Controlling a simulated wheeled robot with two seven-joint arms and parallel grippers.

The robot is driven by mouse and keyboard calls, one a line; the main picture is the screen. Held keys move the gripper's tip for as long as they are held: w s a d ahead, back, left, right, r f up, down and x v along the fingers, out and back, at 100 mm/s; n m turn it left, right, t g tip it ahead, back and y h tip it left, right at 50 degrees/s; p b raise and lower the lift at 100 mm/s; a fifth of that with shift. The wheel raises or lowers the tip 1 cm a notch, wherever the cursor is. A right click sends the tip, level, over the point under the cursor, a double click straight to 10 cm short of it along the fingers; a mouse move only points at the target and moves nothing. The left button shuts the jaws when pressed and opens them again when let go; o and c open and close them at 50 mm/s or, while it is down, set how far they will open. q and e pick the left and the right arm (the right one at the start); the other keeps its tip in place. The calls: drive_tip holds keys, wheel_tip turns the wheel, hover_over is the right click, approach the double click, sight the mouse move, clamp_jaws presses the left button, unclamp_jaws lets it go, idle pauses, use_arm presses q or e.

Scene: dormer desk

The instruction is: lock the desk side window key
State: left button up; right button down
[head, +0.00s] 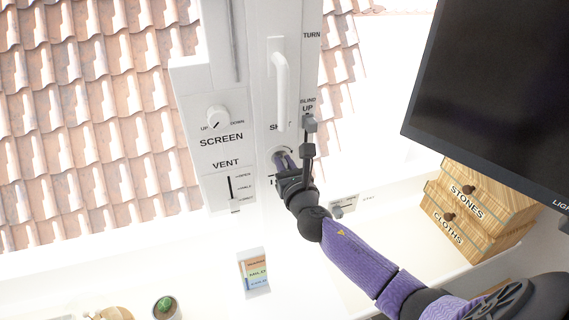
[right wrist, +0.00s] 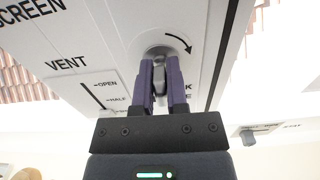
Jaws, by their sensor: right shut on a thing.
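The window key (right wrist: 160,82) is a small grey piece on a round lock plate in the white window frame, with a curved black arrow printed beside it. My right gripper (head: 284,160) reaches up to this lock from the lower right in the head view. In the right wrist view its two purple fingers (right wrist: 160,68) are shut on the key, one on each side. In the head view the fingers mostly hide the key. The lettering near the lock is partly covered. My left gripper is not in view.
A white handle (head: 280,90) stands above the lock. A blind control (head: 309,124) hangs close to the right of my gripper. A SCREEN knob (head: 217,117) and a VENT slider (head: 235,206) are left. A monitor (head: 490,95) and wooden drawers (head: 474,204) are right.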

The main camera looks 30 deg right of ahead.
drive_tip(key=m, duration=0.5)
drive_tip(key=shift+d+f+b, duration=0.1)
drive_tip(key=shift+d+b, duration=0.1)
drive_tip(key=shift+b, duration=0.2)
drive_tip(key=m, duration=0.4)
drive_tip(key=shift+d+m+b, duration=0.1)
drive_tip(key=shift+m+b, duration=0.2)
drive_tip(key=shift+s+d+f+m, duration=0.1)
drive_tip(key=shift+f+m, duration=0.1)
drive_tip(key=shift+m, duration=1.8)
drive_tip(key=shift+f+m, duration=0.15)
drive_tip(key=shift+m, duration=2.15)
drive_tip(key=c, duration=0.7)
unclamp_jaws()
drive_tip(key=shift+o, duration=0.2)
